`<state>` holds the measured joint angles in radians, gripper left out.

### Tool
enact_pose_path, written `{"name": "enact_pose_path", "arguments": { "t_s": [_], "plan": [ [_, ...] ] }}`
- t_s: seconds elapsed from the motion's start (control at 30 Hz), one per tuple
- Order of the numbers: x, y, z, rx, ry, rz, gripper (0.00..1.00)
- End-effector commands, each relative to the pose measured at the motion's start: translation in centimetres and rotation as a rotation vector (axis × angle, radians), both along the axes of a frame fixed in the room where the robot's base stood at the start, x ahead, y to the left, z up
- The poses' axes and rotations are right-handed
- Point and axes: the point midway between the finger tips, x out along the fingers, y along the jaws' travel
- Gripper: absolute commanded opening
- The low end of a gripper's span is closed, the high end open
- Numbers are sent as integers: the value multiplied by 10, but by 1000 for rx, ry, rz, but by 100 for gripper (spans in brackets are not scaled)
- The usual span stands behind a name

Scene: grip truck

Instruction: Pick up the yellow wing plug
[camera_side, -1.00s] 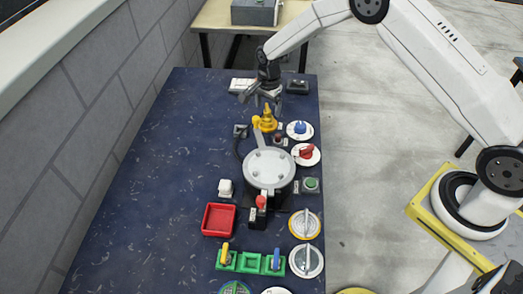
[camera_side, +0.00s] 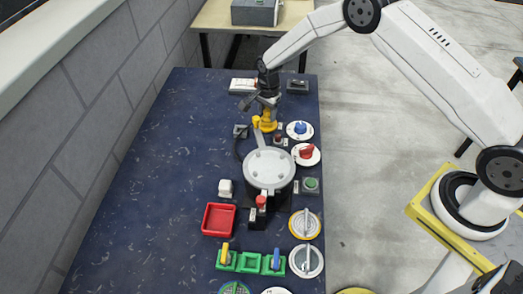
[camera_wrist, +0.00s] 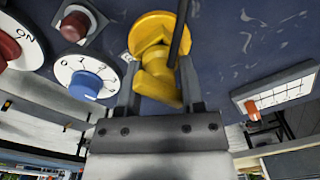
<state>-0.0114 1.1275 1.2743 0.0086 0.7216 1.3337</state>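The yellow wing plug (camera_side: 266,122) stands upright at the far part of the blue table in the side view. My gripper (camera_side: 267,108) is down over its upper part, pointing downward. In the wrist view, the yellow wing plug (camera_wrist: 158,60) has a wide round flange and a narrower wing that sits between the two fingers of my gripper (camera_wrist: 158,95). A finger is on each side of the wing, very close to it. I cannot tell whether both fingers press on it. The gripper hides the plug's top in the side view.
A blue-knob dial (camera_side: 300,129) and a red-knob dial (camera_side: 306,154) are close on the right. A white-and-grey box (camera_side: 242,85) lies behind. The blue table (camera_side: 165,180) is clear on the left.

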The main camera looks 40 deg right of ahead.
Motion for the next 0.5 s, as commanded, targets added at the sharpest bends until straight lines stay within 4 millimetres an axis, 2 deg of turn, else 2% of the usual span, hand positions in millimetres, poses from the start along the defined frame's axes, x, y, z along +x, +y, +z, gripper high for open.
{"name": "enact_pose_path", "arguments": {
  "t_s": [0.03, 0.1, 0.13, 0.5],
  "plan": [
    [0, 0, 0, 0, -1, 0, 27],
    [0, 0, 0, 0, -1, 0, 5],
    [0, 0, 0, 0, -1, 0, 0],
    [1, 0, 2, 0, -2, 0, 0]
  ]
}}
